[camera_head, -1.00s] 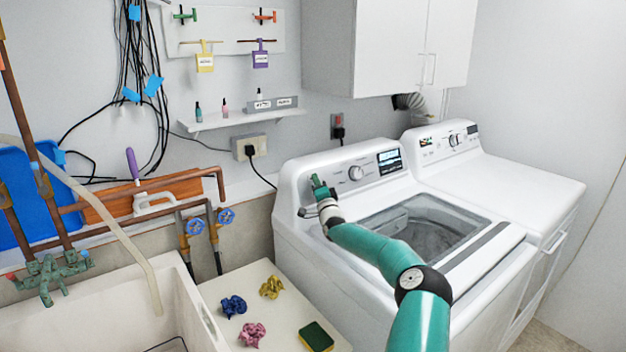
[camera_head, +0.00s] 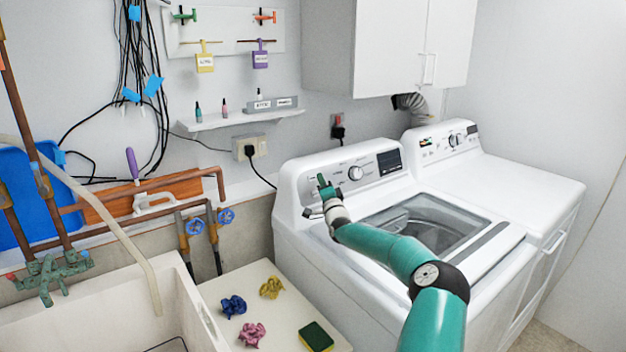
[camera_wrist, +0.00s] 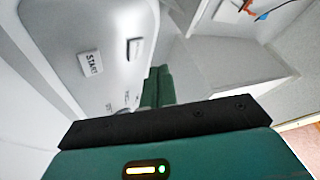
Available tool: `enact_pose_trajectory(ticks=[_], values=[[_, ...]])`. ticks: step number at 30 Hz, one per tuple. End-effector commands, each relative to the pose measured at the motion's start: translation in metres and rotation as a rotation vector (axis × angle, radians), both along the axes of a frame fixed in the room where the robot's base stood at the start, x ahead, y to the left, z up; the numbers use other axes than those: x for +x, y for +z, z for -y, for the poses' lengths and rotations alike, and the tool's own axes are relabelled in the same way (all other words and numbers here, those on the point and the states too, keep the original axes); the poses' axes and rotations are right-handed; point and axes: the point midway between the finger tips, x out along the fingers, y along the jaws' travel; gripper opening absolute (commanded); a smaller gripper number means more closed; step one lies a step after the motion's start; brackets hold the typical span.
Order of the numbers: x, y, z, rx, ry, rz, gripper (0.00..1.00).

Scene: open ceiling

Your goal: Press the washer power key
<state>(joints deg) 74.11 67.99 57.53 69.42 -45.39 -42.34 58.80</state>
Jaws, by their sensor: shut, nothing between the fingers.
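The washer (camera_head: 300,222) is the white top-loader with its lid up, or a glass window, over the drum. Its control panel (camera_head: 318,168) has a round knob (camera_head: 355,173) and a display (camera_head: 389,161), which is dark. My gripper (camera_head: 321,181) is shut and empty, in front of the panel's left part. In the wrist view, the green fingers (camera_wrist: 157,85) are closed together beside the panel. A key marked START (camera_wrist: 90,64) and a second raised key (camera_wrist: 135,48) show there. The second key's label is too small to read. I cannot tell whether the fingertips touch the panel.
A white dryer (camera_head: 510,180) stands right of the washer. A white cabinet (camera_head: 385,45) hangs above. A wall outlet with plug (camera_head: 338,128) is behind the panel. A counter with crumpled cloths (camera_head: 252,333) and a sponge (camera_head: 316,336) lies at left front.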

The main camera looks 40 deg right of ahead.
Motion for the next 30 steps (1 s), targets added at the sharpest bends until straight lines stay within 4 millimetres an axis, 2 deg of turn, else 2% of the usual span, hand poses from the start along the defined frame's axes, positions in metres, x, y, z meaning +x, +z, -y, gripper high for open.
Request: enact_pose_trajectory(ticks=[14,30], values=[[-0.039,0.014,-0.004,0.0,-0.001,-0.001,0.0],[-0.04,0.014,-0.005,0.001,0.0,-0.001,0.0]])
